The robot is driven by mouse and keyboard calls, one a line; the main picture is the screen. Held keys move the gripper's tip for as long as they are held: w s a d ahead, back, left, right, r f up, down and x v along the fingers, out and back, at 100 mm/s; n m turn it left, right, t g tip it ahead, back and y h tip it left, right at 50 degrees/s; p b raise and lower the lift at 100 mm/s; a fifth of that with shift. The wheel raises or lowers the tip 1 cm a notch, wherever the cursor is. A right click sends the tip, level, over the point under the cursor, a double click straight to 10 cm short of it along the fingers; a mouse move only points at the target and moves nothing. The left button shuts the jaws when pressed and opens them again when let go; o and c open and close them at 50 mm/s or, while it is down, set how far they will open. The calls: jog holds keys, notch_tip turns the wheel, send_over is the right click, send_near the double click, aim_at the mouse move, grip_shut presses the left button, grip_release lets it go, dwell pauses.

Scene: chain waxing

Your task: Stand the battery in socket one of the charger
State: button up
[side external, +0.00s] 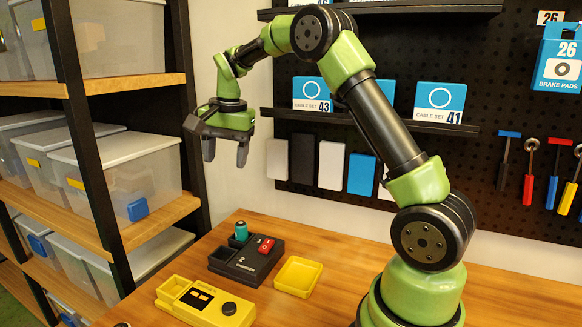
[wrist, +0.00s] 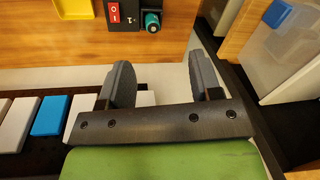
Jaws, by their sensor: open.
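The battery (side external: 241,230) is a teal cylinder standing upright at the back left corner of the black charger (side external: 268,262). It appears seated in the socket beside the "1" mark, though its lower end is hidden. The wrist view shows the battery (wrist: 152,20) at the top, next to that mark on the charger (wrist: 128,18). The other socket, by the "2" mark, looks empty. My gripper (side external: 225,152) is open and empty, raised well above the table and clear of the battery. Its two fingers also show in the wrist view (wrist: 160,82).
A red switch (side external: 266,246) sits on the charger. A yellow tray (side external: 298,276) lies right of it, and a yellow device with a black knob (side external: 205,303) lies in front. Shelves with clear bins (side external: 118,165) stand at the left. A pegboard (side external: 478,160) is behind.

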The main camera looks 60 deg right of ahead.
jog(key=s+a+r+n+t, duration=0.3)
jog(key=s+a+r+n, duration=0.3)
jog(key=s+a+r, duration=0.4)
jog(key=s+a+f+n+t+y, duration=0.1)
jog(key=s+a+f+n, duration=0.1)
jog(key=s, duration=0.4)
jog(key=s+a+f+n+t+y, duration=0.1)
jog(key=s+a+f+n, duration=0.1)
jog(key=s, duration=0.4)
jog(key=shift+s+a+n+t, duration=0.2)
jog(key=shift+s+n+t, duration=0.1)
